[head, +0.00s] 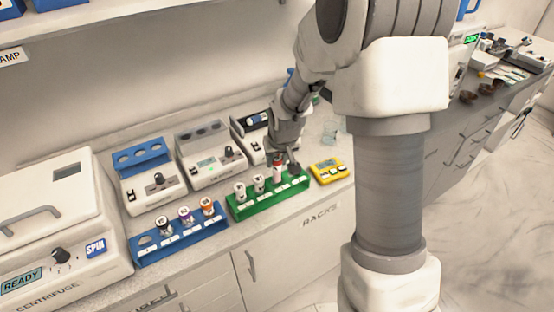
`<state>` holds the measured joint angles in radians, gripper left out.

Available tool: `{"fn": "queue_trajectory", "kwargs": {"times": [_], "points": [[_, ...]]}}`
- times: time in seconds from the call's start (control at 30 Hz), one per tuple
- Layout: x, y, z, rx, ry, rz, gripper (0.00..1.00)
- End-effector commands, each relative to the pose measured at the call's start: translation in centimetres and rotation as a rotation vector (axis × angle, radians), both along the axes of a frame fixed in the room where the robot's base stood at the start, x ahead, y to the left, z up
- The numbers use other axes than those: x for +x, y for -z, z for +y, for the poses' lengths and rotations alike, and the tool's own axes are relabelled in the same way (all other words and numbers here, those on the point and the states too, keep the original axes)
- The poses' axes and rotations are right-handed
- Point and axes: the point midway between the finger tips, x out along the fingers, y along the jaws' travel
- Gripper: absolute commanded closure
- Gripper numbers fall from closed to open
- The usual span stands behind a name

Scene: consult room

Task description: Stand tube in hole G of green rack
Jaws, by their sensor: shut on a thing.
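The green rack (262,205) stands on the counter near its front edge, left of my arm's column. My gripper (282,165) points down over the right part of this rack. It is shut on a tube with red and white on it (278,173). The tube is upright at the rack; I cannot tell whether its lower end is inside a hole or just above one. Two other tubes (240,190) (259,183) with pale caps stand in the rack to the left. The hole letters are too small to read, and my fingers partly hide the right end.
A blue rack (180,240) with several positions holds capped tubes on the left. A yellow device (327,172) sits close to the green rack's right end. Bench devices (211,157) stand behind, a centrifuge (60,235) at far left, and clear glassware (330,131) behind the yellow device.

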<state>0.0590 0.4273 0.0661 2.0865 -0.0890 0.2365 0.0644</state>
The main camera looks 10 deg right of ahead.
Motion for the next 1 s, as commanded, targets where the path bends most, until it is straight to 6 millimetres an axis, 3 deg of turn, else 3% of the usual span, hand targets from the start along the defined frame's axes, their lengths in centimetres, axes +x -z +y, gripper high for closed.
{"fn": "queue_trajectory", "kwargs": {"times": [1.0], "points": [[0.0,3.8,0.0,0.0,0.0,0.0,1.0]]}}
